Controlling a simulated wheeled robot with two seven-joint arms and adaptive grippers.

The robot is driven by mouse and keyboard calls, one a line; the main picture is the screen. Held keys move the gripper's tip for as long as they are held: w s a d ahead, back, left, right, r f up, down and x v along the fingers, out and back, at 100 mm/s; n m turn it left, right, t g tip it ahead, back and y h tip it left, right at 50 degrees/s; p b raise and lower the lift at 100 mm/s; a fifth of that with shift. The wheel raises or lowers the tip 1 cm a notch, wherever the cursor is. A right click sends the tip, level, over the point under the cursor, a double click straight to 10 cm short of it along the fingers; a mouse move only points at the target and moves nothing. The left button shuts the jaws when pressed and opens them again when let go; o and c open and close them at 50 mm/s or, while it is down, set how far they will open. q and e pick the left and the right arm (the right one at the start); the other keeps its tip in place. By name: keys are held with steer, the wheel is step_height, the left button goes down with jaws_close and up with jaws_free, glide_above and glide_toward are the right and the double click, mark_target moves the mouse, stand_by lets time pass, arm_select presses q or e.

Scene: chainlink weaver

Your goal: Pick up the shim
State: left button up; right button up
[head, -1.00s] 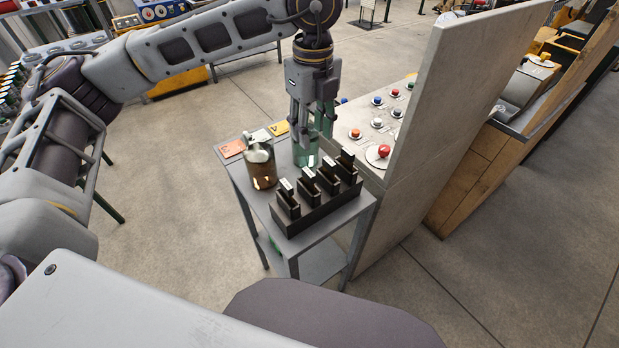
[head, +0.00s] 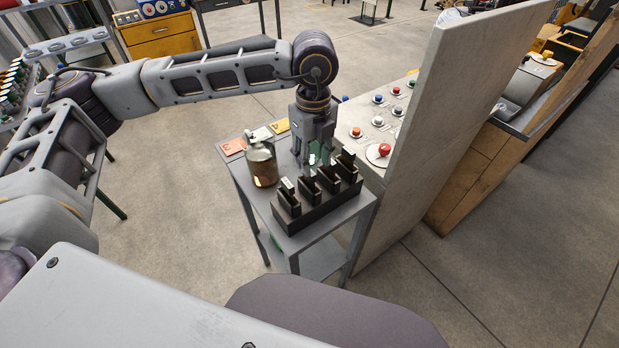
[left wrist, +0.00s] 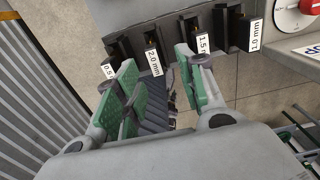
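A dark rack (head: 318,212) on a small grey side table holds several upright dark shims with white labels. In the left wrist view the labels read 0.5, 2.0 mm (left wrist: 153,62), 1.5 mm (left wrist: 203,44) and 1.0 mm (left wrist: 256,34). My left gripper (head: 318,158) points down just behind the rack, partly hidden by the shims. Its green-padded fingers (left wrist: 157,72) are spread, with the 2.0 mm shim in line with the gap and the right finger close to the 1.5 mm shim. Contact cannot be told. My right gripper is not in view.
A glass jar (head: 262,165) stands left of the rack on the table (head: 238,181). Orange and yellow cards (head: 233,147) lie at its back edge. A panel of buttons (head: 384,125) and a tall grey wall (head: 425,95) are close on the right.

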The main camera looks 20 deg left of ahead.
mark_target(309, 184)
arm_select(q)
steer(key=shift+f, duration=0.15)
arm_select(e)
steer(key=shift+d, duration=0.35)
arm_select(q)
steer(key=shift+s+a+f+p, duration=0.15)
steer(key=shift+f+p, duration=0.2)
steer(key=shift+f, duration=0.4)
steer(key=f, duration=0.2)
steer(key=shift+a+f+p, duration=0.2)
steer(key=shift+f+p, duration=0.1)
steer(key=shift+p, duration=0.1)
steer(key=shift+f, duration=0.55)
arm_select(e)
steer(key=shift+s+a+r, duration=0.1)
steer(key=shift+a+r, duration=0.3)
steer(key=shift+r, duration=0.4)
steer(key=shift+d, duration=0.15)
arm_select(q)
steer(key=shift+c, duration=0.6)
jaws_close()
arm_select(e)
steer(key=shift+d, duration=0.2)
